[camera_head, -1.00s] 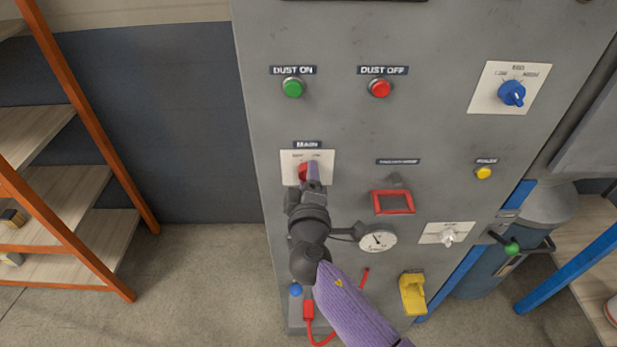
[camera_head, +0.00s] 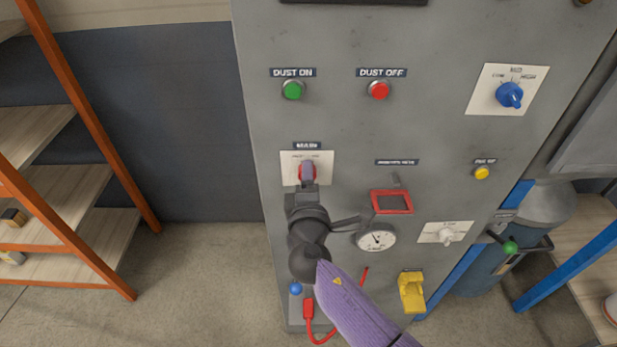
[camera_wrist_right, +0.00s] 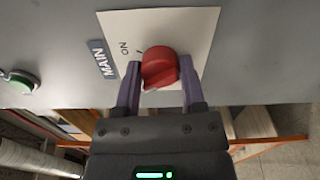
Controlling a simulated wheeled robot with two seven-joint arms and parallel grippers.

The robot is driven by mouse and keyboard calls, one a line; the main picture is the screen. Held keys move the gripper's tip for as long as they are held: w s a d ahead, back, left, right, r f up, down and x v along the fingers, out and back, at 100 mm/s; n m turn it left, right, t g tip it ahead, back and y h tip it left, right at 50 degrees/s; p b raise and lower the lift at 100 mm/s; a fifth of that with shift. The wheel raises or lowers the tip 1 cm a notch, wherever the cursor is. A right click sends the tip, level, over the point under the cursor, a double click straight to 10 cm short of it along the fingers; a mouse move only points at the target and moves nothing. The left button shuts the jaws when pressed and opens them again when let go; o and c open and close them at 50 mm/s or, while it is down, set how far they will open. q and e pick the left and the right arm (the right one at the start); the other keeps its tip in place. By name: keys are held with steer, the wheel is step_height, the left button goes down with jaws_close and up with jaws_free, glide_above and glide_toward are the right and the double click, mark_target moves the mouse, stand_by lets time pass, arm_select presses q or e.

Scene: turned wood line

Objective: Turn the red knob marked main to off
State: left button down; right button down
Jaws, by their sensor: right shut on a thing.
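The red main knob (camera_wrist_right: 160,67) sits on a white plate (camera_head: 322,159) below a dark "MAIN" label (camera_head: 307,146) on the grey cabinet. In the right wrist view the plate reads "ON" beside the knob; an OFF mark is not readable. My right gripper (camera_wrist_right: 157,85) is shut on the knob, with one purple finger on each side of it. In the head view the right gripper (camera_head: 307,172) covers most of the knob. My left gripper is not in view.
Above are a green button (camera_head: 292,90) and a red button (camera_head: 379,90). A blue knob (camera_head: 509,95), a gauge (camera_head: 376,239), a red-framed window (camera_head: 391,202) and a yellow handle (camera_head: 411,291) share the panel. Orange shelving (camera_head: 88,120) stands left.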

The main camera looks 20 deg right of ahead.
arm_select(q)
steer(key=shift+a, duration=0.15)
arm_select(e)
steer(key=shift+f, duration=0.1)
steer(key=shift+c, duration=0.9)
jaws_free()
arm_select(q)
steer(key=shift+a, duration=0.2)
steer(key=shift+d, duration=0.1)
arm_select(e)
steer(key=shift+s, duration=0.15)
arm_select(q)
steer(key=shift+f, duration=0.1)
arm_select(e)
steer(key=v, duration=0.9)
steer(key=shift+s, duration=0.35)
